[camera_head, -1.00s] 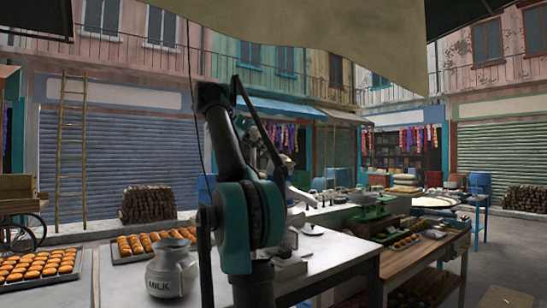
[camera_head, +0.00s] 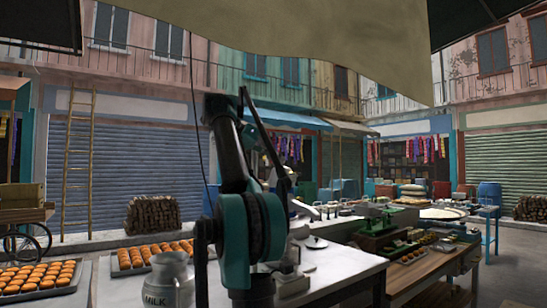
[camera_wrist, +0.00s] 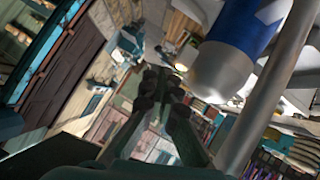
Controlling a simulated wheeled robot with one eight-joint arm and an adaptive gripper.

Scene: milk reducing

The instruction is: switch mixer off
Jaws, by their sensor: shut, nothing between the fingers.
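In the wrist view, my gripper (camera_wrist: 162,78) shows as two dark fingers drawn together, with nothing between them. A blue and pale grey rounded body (camera_wrist: 222,62) hangs close by at the upper right, beside a slanting metal rod (camera_wrist: 265,90). It may be part of the mixer, but I cannot tell for sure. No switch can be made out. The fingers appear apart from this body. In the head view, my arm stands in front of the table, and my fingertips cannot be made out behind it.
A metal milk can (camera_head: 168,282) stands left of my arm on the white table (camera_head: 335,268). Trays of orange pastries (camera_head: 40,278) lie at the left. Open paving lies at the far right.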

